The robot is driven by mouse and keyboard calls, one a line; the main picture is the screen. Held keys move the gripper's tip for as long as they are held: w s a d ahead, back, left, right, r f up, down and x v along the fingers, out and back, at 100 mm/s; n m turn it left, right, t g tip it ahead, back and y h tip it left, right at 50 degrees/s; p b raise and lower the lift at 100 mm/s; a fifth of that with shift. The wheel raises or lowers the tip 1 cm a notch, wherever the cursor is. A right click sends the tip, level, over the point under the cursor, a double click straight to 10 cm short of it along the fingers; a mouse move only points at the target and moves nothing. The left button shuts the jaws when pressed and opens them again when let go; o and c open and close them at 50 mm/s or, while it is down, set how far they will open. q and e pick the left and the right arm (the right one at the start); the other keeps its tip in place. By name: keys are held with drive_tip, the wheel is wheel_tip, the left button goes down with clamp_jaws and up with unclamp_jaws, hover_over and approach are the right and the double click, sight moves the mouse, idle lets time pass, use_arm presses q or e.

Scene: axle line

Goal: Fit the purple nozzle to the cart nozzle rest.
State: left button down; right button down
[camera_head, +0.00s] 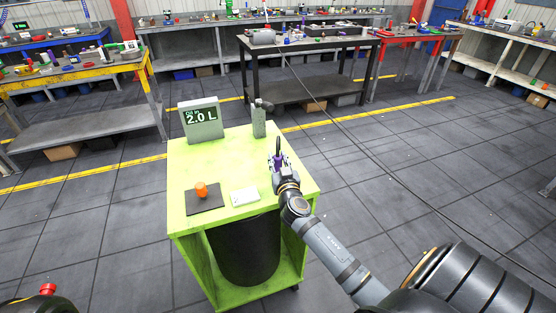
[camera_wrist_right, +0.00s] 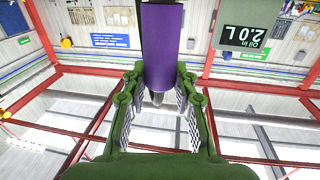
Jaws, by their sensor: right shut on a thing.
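My right gripper (camera_head: 279,163) is shut on the purple nozzle (camera_head: 281,159) above the right part of the lime-green cart (camera_head: 180,160). In the right wrist view the purple nozzle (camera_wrist_right: 163,50) stands between the two checkered finger pads of the gripper (camera_wrist_right: 160,90). A dark curved part rises above the gripper in the head view. A grey upright block with a dark piece on top, apparently the cart nozzle rest (camera_head: 259,124), stands at the cart's back right edge. The nozzle shows apart from it, slightly nearer and to the right. My left gripper is not in view.
On the cart stand a display (camera_head: 202,121) reading 2.0 L, an orange cap (camera_head: 201,189) on a dark mat (camera_head: 204,205), and a white pad (camera_head: 244,196). A black bin (camera_head: 245,250) sits below. A thin dark cable (camera_head: 375,165) crosses behind. Workbenches line the back.

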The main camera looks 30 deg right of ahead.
drive_tip(key=shift+f, duration=0.25)
drive_tip(key=c, duration=1)
unclamp_jaws()
drive_tip(key=v, duration=1.2)
drive_tip(key=shift+s+d+f, duration=0.1)
